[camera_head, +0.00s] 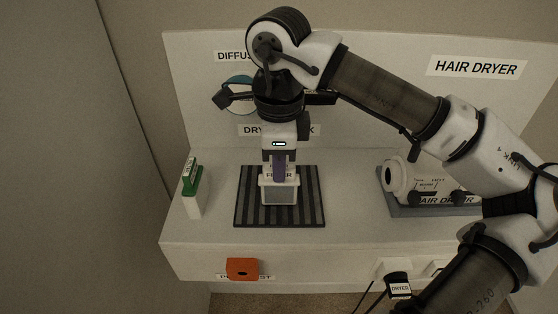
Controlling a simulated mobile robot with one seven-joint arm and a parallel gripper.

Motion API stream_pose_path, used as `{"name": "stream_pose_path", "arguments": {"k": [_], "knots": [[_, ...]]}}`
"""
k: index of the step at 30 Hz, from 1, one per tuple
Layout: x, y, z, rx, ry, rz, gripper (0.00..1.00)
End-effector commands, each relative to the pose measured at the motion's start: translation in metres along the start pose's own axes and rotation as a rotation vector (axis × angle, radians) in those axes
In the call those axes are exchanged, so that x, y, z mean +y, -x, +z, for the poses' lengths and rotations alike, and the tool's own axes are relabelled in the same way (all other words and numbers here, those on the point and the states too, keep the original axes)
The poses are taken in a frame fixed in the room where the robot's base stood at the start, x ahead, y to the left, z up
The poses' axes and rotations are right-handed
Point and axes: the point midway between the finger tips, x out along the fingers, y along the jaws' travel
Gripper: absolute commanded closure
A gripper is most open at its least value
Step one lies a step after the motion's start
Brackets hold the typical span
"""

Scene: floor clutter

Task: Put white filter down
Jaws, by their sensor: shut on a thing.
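The white filter (280,191) is a small pale box with a grey front panel and a partly hidden label. It appears upright over the dark striped drying mat (312,214); I cannot tell whether it touches it. The fingertips are partly hidden against the filter.
A hair dryer (400,177) lies on a grey pad at the right. A white and green bottle-like item (191,190) stands at the left. An orange block (242,268) is on the front face. A teal-rimmed round part (239,98) is at the back panel.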

Motion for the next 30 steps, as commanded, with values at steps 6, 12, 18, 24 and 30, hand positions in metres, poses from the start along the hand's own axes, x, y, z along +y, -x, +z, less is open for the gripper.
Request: {"name": "stream_pose_path", "arguments": {"k": [6,12,18,24,30], "knots": [[0.0,-0.003,0.0,0.0,0.0,0.0,0.78],[0.0,-0.003,0.0,0.0,0.001,0.0,0.67],[0.0,-0.002,0.0,0.0,0.001,0.0,0.67],[-0.001,0.018,0.0,0.002,-0.001,-0.003,0.67],[0.0,0.064,0.0,0.001,0.0,-0.002,0.67]]}}
